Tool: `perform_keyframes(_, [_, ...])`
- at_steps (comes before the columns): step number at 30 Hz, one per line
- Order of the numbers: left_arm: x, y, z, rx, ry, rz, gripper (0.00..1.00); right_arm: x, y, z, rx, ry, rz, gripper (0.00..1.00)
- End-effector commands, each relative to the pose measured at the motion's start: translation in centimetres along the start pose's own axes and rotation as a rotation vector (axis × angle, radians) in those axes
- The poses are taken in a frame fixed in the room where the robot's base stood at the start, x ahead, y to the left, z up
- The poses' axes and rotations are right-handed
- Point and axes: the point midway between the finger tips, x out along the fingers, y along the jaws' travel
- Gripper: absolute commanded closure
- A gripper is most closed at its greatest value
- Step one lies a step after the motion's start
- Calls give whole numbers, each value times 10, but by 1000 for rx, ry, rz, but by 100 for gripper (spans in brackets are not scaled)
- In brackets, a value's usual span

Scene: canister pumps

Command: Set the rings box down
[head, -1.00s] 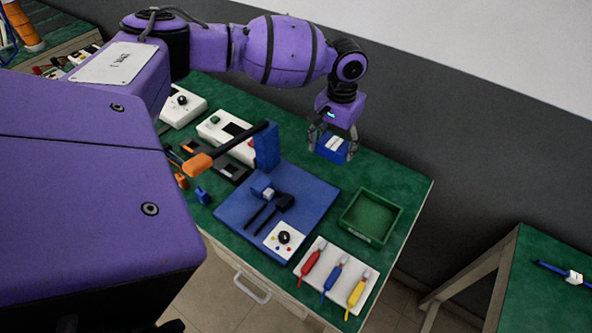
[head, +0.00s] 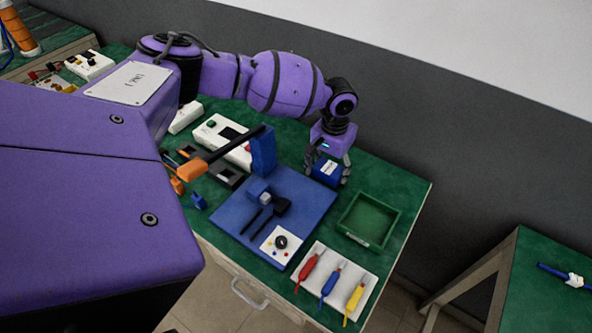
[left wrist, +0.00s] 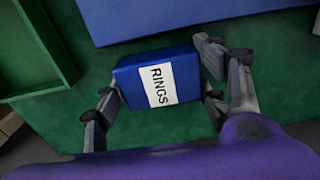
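The rings box (head: 325,174) is a small blue box with a white label. My left gripper (head: 328,167) holds it from above, one finger on each side, at the back of the green table. My right gripper is not in view.
The green tray (head: 368,219) is empty, to the right of the box. A blue board (head: 232,214) with black tools lies in front-left. A white plate (head: 318,262) holds red, blue and yellow tools. Green table top (head: 380,178) is bare right of the box.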

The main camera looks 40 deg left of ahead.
Motion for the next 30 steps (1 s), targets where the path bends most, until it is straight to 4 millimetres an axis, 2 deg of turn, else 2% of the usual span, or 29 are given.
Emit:
perform_keyframes(1, [0, 0, 0, 0, -1, 0, 28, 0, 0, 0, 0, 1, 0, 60])
perform_keyframes(4, [0, 0, 0, 0, -1, 0, 15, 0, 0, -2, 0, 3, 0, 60])
perform_keyframes(13, [0, 0, 0, 0, 0, 0, 15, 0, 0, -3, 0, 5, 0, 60])
perform_keyframes(17, [-8, 0, -1, -1, 1, 0, 15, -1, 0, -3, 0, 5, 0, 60])
perform_keyframes(20, [-23, 0, -1, -2, 4, 1, 15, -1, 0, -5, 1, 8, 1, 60])
perform_keyframes(30, [-96, 0, -2, 0, 6, 1, 15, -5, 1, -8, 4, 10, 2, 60])
